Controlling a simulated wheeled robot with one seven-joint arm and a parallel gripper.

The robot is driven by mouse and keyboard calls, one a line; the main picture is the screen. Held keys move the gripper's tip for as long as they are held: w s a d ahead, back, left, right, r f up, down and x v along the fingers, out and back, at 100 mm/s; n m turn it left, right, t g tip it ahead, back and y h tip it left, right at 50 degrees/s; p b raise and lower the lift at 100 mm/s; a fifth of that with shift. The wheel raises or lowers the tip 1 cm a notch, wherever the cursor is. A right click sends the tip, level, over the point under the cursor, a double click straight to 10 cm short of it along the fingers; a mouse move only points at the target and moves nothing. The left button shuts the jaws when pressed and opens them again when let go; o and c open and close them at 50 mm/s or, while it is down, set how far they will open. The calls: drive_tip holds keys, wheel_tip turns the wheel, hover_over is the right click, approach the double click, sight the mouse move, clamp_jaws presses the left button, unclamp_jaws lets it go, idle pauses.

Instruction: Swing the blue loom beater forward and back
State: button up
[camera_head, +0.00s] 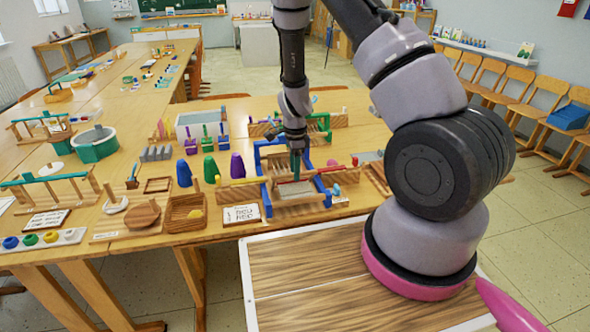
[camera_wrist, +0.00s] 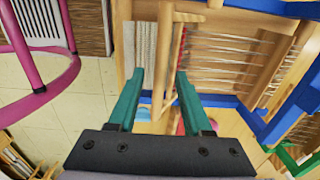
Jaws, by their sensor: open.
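The small loom (camera_head: 298,205) stands near the front edge of the wooden table, with a wooden body and blue frame parts (camera_head: 323,188). A blue upright piece (camera_head: 258,158) rises at its back left. My gripper (camera_head: 296,172) points down over the loom. In the wrist view its teal fingers (camera_wrist: 157,78) are open and apart, with a pale wooden bar (camera_wrist: 166,45) between them. White woven cloth (camera_wrist: 145,48) lies left of that bar, a red strip and warp threads (camera_wrist: 222,60) to the right. I cannot tell whether a finger touches the bar, or which piece is the beater.
Blue, green and purple cones (camera_head: 209,169) stand left of the loom, beside a wooden tray (camera_head: 186,212) and a printed card (camera_head: 241,214). A green-framed piece (camera_head: 318,124) stands behind it. Wooden chairs (camera_head: 515,90) line the right wall, with open floor before them.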

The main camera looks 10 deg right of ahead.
clamp_jaws()
idle(1.4)
